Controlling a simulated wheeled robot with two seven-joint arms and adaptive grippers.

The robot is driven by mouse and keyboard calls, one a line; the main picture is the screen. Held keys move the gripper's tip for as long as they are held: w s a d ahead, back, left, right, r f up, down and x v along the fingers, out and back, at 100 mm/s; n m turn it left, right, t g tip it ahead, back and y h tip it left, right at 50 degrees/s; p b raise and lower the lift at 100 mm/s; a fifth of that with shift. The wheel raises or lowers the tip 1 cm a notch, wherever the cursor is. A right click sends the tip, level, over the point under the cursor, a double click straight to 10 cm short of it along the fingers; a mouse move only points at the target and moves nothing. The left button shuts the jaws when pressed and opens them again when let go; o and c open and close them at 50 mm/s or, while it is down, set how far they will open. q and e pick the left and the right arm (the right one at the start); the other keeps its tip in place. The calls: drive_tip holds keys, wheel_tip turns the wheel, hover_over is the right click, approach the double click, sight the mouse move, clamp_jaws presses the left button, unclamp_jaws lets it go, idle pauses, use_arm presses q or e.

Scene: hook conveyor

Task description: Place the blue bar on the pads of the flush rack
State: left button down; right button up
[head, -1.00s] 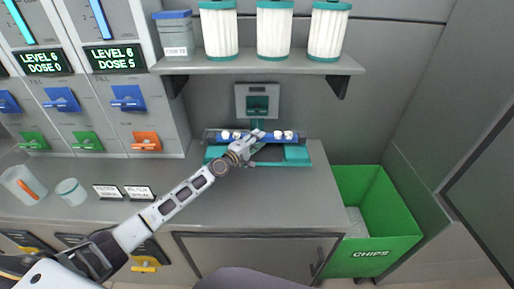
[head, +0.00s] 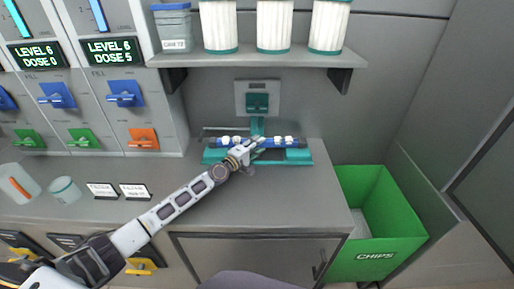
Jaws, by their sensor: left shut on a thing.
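The blue bar (head: 270,142) lies level across the picture at the teal flush rack (head: 296,157), which stands on the grey counter against the back wall. Several white parts sit along the bar. My left gripper (head: 249,150) is shut on the bar near its middle and hides part of it. The rack's pads are mostly hidden, and I cannot tell whether the bar touches them. My right gripper is not in view.
A shelf (head: 250,53) with white cylinders overhangs the rack. A dispenser with blue, green and orange handles (head: 144,138) stands at the left. Cups (head: 64,190) and small signs (head: 135,191) are on the counter. A green chips bin (head: 385,262) stands at the right.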

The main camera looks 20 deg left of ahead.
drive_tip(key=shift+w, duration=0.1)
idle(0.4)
use_arm(q)
drive_tip(key=c, duration=1)
unclamp_jaws()
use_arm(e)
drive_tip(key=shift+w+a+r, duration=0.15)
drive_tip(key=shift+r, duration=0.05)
